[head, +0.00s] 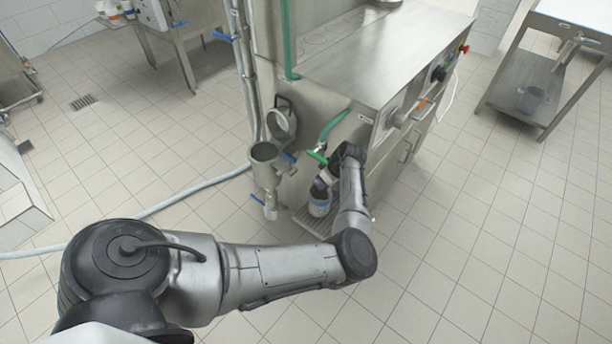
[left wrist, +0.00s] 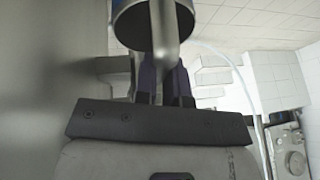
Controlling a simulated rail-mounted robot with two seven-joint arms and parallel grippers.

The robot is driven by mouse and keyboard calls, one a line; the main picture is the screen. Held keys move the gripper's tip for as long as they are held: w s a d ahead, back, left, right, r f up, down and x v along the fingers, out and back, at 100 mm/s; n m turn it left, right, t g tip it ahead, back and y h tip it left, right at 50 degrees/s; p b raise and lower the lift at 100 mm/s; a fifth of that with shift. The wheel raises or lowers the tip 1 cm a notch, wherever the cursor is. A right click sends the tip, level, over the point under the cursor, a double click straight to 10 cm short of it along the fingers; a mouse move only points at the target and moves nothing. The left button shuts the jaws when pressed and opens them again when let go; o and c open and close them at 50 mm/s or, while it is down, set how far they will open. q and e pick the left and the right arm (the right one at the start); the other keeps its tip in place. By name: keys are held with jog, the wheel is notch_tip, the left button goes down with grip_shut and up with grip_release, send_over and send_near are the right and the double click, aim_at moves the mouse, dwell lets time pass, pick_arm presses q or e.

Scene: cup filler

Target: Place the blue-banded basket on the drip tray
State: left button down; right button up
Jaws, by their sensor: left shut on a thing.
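The blue-banded basket (head: 319,205) is a small round vessel with a blue band, at the machine's lower front in the head view. My left gripper (head: 326,180) is shut on its handle, just above it. In the left wrist view the basket's metal rim and blue edge (left wrist: 150,22) show at the top, with the handle between the dark fingers (left wrist: 163,82). The drip tray (head: 312,223), a slatted metal tray at the machine's foot, lies below the basket. I cannot tell whether the basket touches it. My right gripper is out of view.
The steel machine (head: 330,120) stands directly behind the basket, with a green-handled tap (head: 318,156) above it. A metal funnel-like vessel (head: 265,165) with blue-handled valves hangs left of the tray. Tiled floor (head: 470,230) is clear to the right.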

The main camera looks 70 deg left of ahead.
pick_arm(q)
jog(key=shift+s+a+f+b, duration=0.25)
jog(key=shift+a+f+b, duration=0.05)
jog(key=shift+a+b, duration=0.25)
jog(key=shift+s+a+f+b, duration=0.25)
jog(key=shift+a+b, duration=0.2)
jog(key=shift+b, duration=0.05)
jog(key=shift+w+d+f, duration=0.1)
jog(key=shift+d+f, duration=0.05)
jog(key=shift+d, duration=0.05)
jog(key=shift+w+d+f, duration=0.1)
jog(key=shift+d, duration=0.35)
jog(key=shift+a, duration=0.25)
jog(key=shift+f, duration=0.1)
jog(key=c, duration=1.2)
grip_release()
jog(key=shift+d, duration=0.15)
jog(key=shift+c, duration=0.2)
jog(key=shift+o, duration=0.3)
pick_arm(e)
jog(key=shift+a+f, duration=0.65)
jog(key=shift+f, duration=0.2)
